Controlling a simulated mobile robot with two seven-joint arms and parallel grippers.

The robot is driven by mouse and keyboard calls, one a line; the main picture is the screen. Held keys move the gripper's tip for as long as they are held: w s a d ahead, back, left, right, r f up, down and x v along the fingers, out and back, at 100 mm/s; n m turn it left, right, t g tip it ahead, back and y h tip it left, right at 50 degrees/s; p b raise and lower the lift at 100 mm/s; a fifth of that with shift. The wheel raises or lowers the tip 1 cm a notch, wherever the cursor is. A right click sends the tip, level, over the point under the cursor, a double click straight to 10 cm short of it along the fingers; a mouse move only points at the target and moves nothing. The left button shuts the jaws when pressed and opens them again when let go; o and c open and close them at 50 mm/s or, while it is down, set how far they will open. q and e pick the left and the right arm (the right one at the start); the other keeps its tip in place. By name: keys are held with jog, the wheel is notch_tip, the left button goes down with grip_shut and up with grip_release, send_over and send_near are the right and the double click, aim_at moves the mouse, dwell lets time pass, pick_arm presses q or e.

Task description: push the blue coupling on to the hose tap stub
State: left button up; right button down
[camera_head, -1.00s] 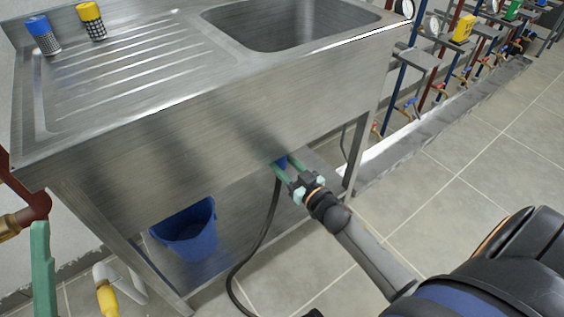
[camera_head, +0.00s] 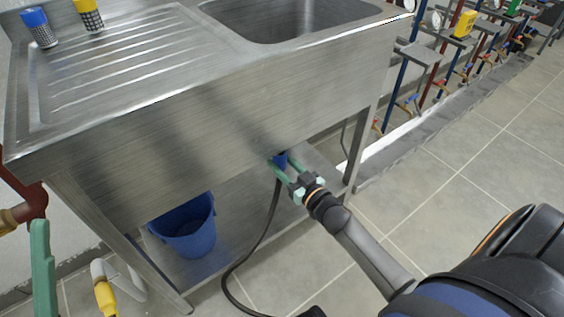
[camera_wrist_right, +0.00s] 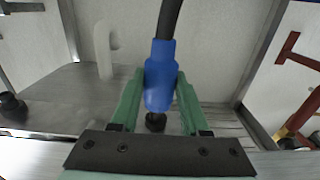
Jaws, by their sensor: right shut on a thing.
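The blue coupling (camera_wrist_right: 160,78) is on the end of a black hose (camera_wrist_right: 169,18). My right gripper (camera_wrist_right: 160,95) is shut on it, with a green finger on each side. In the head view the coupling (camera_head: 280,160) shows as a small blue patch between the fingers of my right gripper (camera_head: 280,167), below the sink's front panel. A dark round piece (camera_wrist_right: 155,122) shows just beyond the coupling's end in the wrist view. I cannot tell whether it is the tap stub or whether they touch.
The steel sink unit (camera_head: 230,110) stands over my right gripper, with its legs and lower shelf around. A blue bucket (camera_head: 187,232) stands under the sink. Red and blue pipes (camera_head: 396,95) run along the right wall. The tiled floor at right is clear.

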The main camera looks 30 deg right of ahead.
jog(key=shift+f+b, duration=1.35)
jog(key=shift+f, duration=0.65)
jog(key=shift+f+b, duration=0.65)
jog(key=shift+f, duration=0.3)
